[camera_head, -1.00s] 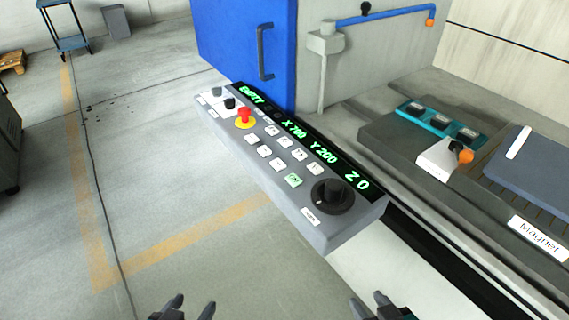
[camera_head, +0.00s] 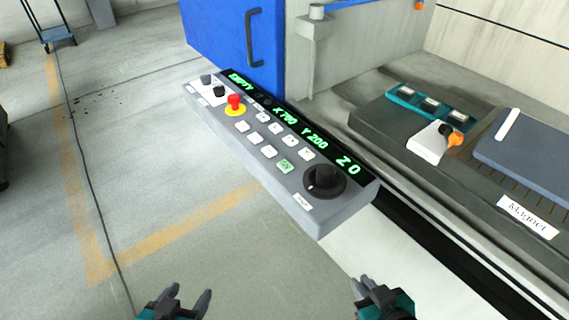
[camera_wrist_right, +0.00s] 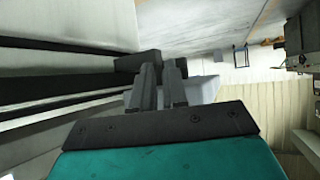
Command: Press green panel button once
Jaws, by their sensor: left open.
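The grey control panel (camera_head: 340,212) reaches across the middle of the head view, tilted, with a face of several white buttons. The green button (camera_head: 286,166) sits at the near end of the button rows, left of the black knob (camera_head: 324,180). Nothing touches or covers it. My left gripper (camera_head: 187,297) is open and empty at the bottom, below and left of the panel. My right gripper (camera_head: 363,284) is at the bottom, below the panel and apart from it. In the right wrist view its fingers (camera_wrist_right: 160,88) are close together with nothing visible between them.
A red emergency button (camera_head: 235,102) on a yellow base stands on the panel. A blue door (camera_head: 222,40) is behind it. The machine bed with a magnet plate (camera_head: 529,216) is at the right. Open floor (camera_head: 60,200) lies at the left.

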